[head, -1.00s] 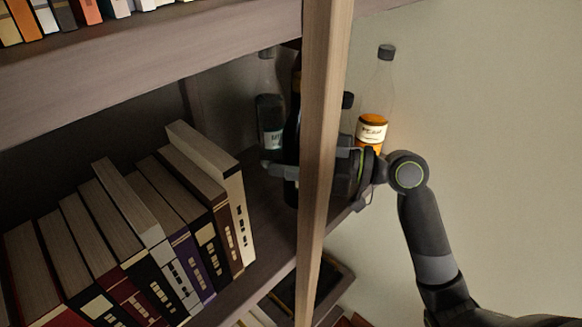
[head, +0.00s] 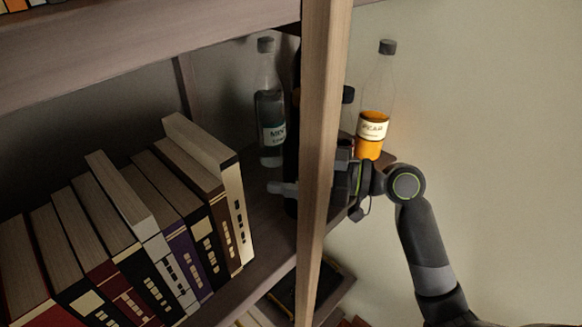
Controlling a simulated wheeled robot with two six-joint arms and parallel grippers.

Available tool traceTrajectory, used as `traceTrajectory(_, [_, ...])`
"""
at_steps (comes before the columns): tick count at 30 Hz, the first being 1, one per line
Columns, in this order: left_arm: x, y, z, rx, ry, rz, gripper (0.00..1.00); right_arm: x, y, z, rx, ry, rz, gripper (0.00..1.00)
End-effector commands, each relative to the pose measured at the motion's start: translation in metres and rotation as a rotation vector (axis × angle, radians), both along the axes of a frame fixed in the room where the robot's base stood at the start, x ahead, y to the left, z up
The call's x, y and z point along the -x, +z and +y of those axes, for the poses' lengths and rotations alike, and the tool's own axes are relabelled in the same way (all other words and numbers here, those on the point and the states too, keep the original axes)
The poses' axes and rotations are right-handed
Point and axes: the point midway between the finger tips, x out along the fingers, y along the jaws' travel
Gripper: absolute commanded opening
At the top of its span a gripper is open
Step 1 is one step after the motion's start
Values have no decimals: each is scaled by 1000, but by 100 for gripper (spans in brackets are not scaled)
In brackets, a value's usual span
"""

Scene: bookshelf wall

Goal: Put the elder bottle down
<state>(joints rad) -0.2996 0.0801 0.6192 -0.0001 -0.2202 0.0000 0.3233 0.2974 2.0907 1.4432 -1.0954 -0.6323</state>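A dark bottle (head: 291,150) stands behind the wooden post in the head view, with only a narrow strip of its left side showing. Its label is hidden, so I cannot read whether it is the elder bottle. My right gripper (head: 284,188) reaches in from the right behind the post. One finger sticks out left of the post, low across the dark bottle. The other finger is hidden, so I cannot tell whether the gripper is open or shut on the bottle. My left gripper is not in view.
A clear mint bottle (head: 270,110) stands left of the dark bottle. An orange pear bottle (head: 372,128) stands right of the post (head: 320,150). Several books (head: 150,230) fill the shelf's left; an upper shelf (head: 150,55) hangs above.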

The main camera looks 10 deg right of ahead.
Motion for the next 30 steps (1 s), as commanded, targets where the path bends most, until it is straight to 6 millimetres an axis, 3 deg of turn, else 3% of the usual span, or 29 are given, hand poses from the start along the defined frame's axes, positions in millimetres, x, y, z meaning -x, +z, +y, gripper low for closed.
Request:
traceTrajectory(9, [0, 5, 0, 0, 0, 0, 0, 0, 3, -1, 1, -1, 0, 80])
traceTrajectory(30, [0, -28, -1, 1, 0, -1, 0, 31, -1, -72, 7, -1, -1, 80])
